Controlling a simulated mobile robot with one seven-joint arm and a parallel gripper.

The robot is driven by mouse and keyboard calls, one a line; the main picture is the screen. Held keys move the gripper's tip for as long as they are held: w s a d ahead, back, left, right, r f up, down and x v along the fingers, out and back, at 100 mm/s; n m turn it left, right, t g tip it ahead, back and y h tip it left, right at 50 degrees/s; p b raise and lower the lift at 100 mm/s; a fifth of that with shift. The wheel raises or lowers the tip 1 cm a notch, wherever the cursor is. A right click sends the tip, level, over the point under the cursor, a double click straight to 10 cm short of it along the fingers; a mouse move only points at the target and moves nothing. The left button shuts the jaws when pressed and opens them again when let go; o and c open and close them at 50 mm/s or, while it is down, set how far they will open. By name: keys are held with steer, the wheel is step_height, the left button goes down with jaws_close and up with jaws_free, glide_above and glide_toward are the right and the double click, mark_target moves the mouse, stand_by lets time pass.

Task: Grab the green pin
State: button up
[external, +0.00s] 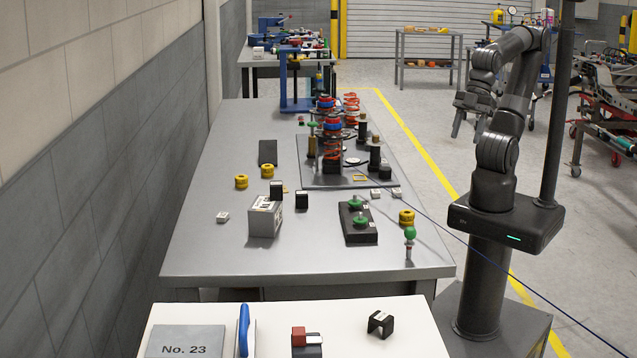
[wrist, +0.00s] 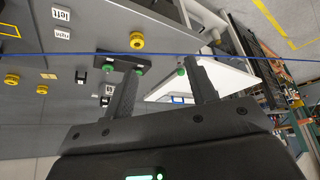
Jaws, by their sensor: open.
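A green pin (external: 410,234) with a round head and a silver shaft stands upright near the right front corner of the grey table. Two more green-headed pins, one behind (external: 355,202) and one in front (external: 361,220), sit in a black block (external: 358,236). In the wrist view, a lone green head (wrist: 181,71) shows between my fingers, nearer the right one. The block's two green heads (wrist: 111,68) show left of it. My gripper (external: 467,122) is open and empty, raised off the table's right side, well away from the pins.
A thin blue cable (external: 520,266) crosses the view. A white table (external: 400,340) stands in front.

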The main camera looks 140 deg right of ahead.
steer(key=g, duration=0.6)
glide_above(410, 229)
steer(key=shift+m, duration=0.3)
steer(key=f, duration=0.8)
steer(key=shift+s+a, duration=0.2)
steer(key=shift+s, duration=0.2)
steer(key=shift+w+f, duration=0.15)
steer(key=shift+f, duration=0.05)
step_height(410, 229, down, 5)
steer(key=shift+f, duration=0.15)
steer(key=shift+w+d+f, duration=0.1)
steer(key=shift+d+f, duration=0.05)
steer(key=shift+f, duration=1.2)
steer(key=shift+d+f, duration=0.1)
steer(key=shift+f, duration=1.2)
steer(key=shift+c, duration=0.4)
